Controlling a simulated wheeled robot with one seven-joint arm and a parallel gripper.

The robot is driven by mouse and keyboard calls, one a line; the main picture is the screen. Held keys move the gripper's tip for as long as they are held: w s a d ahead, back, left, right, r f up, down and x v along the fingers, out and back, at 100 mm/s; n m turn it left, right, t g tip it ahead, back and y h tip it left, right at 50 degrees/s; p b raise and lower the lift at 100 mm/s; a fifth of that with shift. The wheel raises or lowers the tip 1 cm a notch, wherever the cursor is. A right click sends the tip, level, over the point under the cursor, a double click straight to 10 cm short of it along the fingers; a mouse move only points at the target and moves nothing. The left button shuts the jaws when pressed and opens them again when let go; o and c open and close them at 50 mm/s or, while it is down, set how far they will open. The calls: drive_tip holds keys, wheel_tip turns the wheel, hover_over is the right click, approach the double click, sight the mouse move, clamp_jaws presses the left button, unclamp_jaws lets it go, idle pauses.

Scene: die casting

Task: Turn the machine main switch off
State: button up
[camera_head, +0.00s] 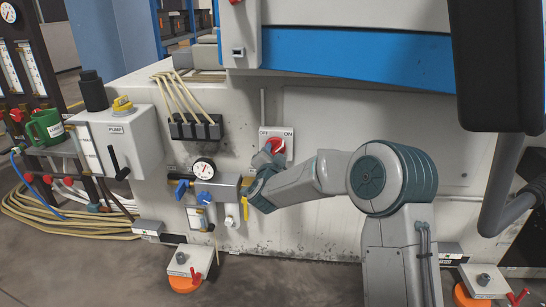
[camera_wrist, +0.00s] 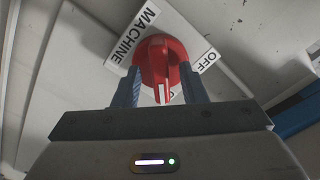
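The machine main switch is a red rotary knob (camera_head: 277,146) on a small white plate (camera_head: 288,134) on the machine's side. The plate reads OFF at left and ON at right. In the wrist view the red knob (camera_wrist: 162,62) sits ahead, with its raised grip bar between my fingers. MACHINE and OFF labels show beside it; ON is hidden. My gripper (camera_head: 268,158) is at the knob from below; in the wrist view my gripper (camera_wrist: 161,88) has its fingers apart, one on each side of the bar, with gaps visible. The knob's exact setting is hard to tell.
Left of the switch are a pressure gauge (camera_head: 204,169) with blue valve handles (camera_head: 182,190), a black cable block (camera_head: 196,128) and a pump box (camera_head: 122,140). A dark panel (camera_head: 497,65) hangs at upper right. Floor boxes with red levers stand below.

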drive_tip(key=shift+w, duration=0.15)
drive_tip(key=shift+c, duration=0.4)
clamp_jaws()
drive_tip(key=shift+a, duration=0.15)
drive_tip(key=shift+r, duration=0.1)
